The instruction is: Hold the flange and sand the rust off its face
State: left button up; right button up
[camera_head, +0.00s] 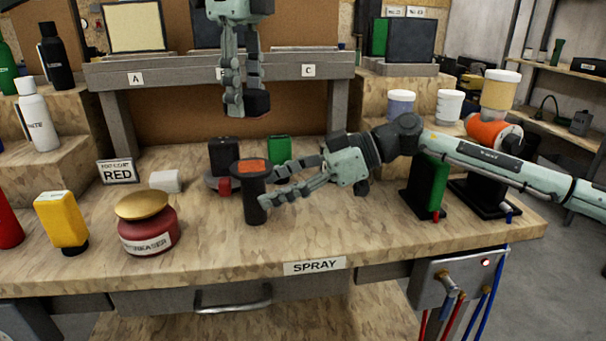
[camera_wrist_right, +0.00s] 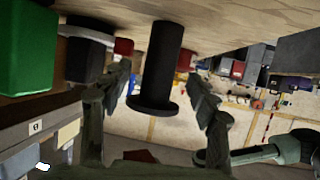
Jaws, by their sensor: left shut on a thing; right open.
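The flange (camera_head: 251,200) stands upright on the bench, a black stem with a wide disc on top and an orange-brown rusty face (camera_head: 254,166). My right gripper (camera_head: 271,187) reaches in from the right with its fingers open at the flange's stem. In the right wrist view, the flange (camera_wrist_right: 157,55) appears inverted between the spread fingers; I cannot tell whether they touch it. My left gripper (camera_head: 243,103) hangs above and behind the flange, shut on a dark block (camera_head: 259,103) with a reddish-brown lower edge, possibly the sanding block. It is well clear of the flange.
A red degreaser jar (camera_head: 148,238) and yellow bottle (camera_head: 62,222) stand left. A green item (camera_head: 431,185) stands under my right arm. The front middle is clear.

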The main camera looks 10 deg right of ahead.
aim_at(255, 193)
jog(key=shift+x, duration=2.05)
jog(key=shift+c, duration=0.2)
grip_shut()
